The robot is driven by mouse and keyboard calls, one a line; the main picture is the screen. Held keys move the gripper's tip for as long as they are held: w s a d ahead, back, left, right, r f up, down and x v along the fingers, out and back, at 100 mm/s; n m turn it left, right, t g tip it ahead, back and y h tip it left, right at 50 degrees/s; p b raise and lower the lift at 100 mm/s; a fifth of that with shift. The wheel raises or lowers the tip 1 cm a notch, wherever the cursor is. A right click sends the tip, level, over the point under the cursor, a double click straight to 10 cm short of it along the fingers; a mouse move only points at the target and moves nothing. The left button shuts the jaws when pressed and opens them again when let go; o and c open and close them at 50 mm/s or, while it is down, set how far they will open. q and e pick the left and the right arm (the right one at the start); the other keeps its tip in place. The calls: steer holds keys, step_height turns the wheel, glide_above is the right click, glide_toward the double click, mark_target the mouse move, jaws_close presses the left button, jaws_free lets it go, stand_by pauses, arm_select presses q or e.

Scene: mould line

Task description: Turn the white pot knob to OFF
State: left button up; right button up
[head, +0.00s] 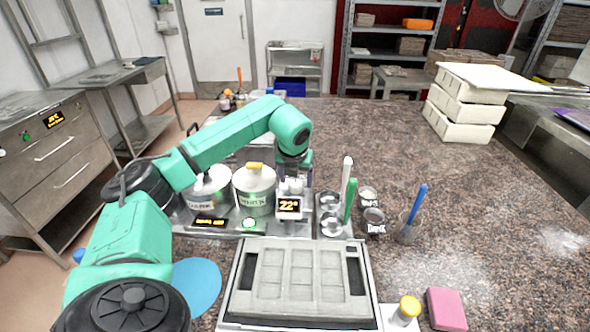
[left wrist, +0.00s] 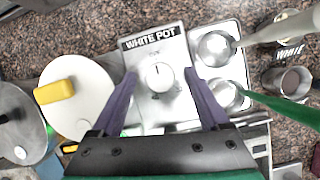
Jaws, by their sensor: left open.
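The white pot knob (left wrist: 161,78) is a round white dial on a pale panel labelled WHITE POT (left wrist: 153,37). A short dark pointer line on it points roughly up in the left wrist view; the small marking above it is too blurred to read. My left gripper (left wrist: 160,72) is open, with one purple finger on each side of the knob and visible gaps between. In the head view my left gripper (head: 294,180) is above the unit with the 22° display (head: 289,206), right of the white pot (head: 255,200). The knob is hard to make out there. My right gripper is not in view.
A second lidded pot (head: 209,190) stands left of the white pot. Right of the panel are metal wells (head: 331,222) with upright white and green tools (head: 350,202), small cups and a glass holding a blue tool (head: 416,205). A grey mould (head: 300,282) lies in front.

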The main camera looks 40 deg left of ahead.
arm_select(q)
steer(key=b+v, duration=0.1)
steer(key=v, duration=1.2)
steer(key=shift+r, duration=0.35)
steer(key=shift+s, duration=0.1)
